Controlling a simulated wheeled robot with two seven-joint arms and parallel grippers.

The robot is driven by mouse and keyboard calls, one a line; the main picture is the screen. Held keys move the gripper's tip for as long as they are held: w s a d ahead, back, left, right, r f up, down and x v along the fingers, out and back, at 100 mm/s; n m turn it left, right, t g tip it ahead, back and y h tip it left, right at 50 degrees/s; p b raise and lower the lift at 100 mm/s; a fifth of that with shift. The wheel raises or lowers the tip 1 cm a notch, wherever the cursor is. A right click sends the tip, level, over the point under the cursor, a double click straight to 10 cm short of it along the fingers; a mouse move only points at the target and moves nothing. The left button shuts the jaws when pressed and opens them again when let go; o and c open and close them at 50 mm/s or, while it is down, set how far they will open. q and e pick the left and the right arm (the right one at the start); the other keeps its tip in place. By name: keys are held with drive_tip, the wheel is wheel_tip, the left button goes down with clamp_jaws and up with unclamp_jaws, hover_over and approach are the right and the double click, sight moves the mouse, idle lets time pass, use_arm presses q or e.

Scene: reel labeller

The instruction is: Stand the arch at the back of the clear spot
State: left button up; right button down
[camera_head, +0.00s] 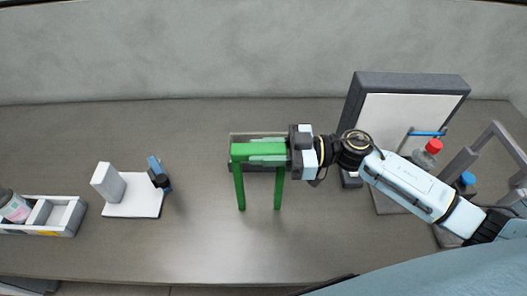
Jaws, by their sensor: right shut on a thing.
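The green arch (240,180) is in the middle of the head view, upright, with two legs pointing down and a crossbar on top. My right gripper (284,152) comes in from the right and is shut on the right end of the crossbar. Behind the arch is a grey rectangular outline or shallow tray (239,137) on the table, partly hidden by the arch and gripper. I cannot tell whether the legs touch the table. My left gripper is not in view.
A white board (134,208) with a white block (108,182) and a small blue-black item (159,174) lies left. A divided tray (66,215) holds a jar (14,206). A dark-framed panel (400,125) and bottles (428,152) stand right. The front middle table is clear.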

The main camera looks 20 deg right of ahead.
drive_tip(key=shift+f, duration=0.15)
drive_tip(key=c, duration=1.5)
unclamp_jaws()
drive_tip(key=shift+f, duration=0.1)
drive_tip(key=o, duration=0.4)
drive_tip(key=shift+r, duration=0.3)
drive_tip(key=shift+b+v, duration=0.9)
drive_tip(key=shift+v, duration=5.1)
